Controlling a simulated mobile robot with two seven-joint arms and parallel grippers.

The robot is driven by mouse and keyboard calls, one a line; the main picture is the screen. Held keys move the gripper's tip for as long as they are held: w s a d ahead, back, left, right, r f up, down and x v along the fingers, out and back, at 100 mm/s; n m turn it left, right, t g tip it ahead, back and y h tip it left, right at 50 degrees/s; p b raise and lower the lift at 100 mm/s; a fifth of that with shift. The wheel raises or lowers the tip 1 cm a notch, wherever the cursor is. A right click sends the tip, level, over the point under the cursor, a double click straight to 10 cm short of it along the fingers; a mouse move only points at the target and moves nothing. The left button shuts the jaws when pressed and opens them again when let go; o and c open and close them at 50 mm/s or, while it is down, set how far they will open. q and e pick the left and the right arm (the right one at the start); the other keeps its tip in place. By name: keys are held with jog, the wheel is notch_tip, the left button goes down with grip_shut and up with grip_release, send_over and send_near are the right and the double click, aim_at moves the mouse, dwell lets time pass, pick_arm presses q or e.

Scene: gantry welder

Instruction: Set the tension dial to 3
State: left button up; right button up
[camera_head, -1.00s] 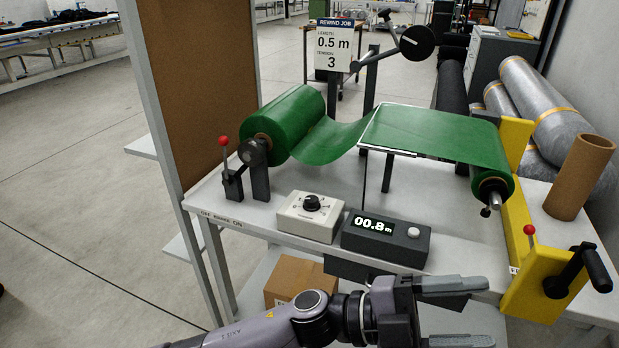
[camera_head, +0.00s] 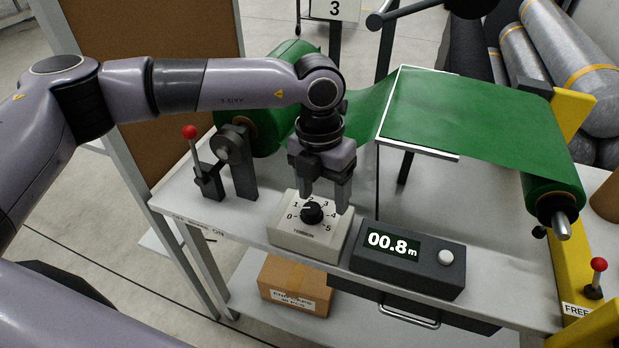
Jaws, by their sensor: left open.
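The tension dial is a black knob (camera_head: 312,212) on a white box (camera_head: 308,239) marked TENSION. The knob's pale mark seems to face the upper left, around 1 to 2, but is too small to read surely. My left gripper (camera_head: 325,198) points down from above, its two fingers apart, over the far side of the knob. I cannot tell whether a finger touches it. The job card (camera_head: 335,10) shows a 3, its top cut off. My right gripper is not in view.
A length counter (camera_head: 409,262) reading 00.8 m stands right of the dial box. A red-knobbed lever (camera_head: 190,133) stands to the left. Green sheet (camera_head: 465,110) runs between two rollers behind. A yellow frame with another red-knobbed lever (camera_head: 599,265) is at right.

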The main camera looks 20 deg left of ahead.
aim_at(312, 207)
pick_arm(q)
jog(key=w+a, duration=0.1)
jog(key=w+a+r+y, duration=0.1)
jog(key=shift+w+a+t, duration=0.15)
jog(key=shift+a+t, duration=0.15)
jog(key=shift+f+p, duration=0.65)
jog(key=shift+f, duration=2.85)
jog(key=c, duration=1.1)
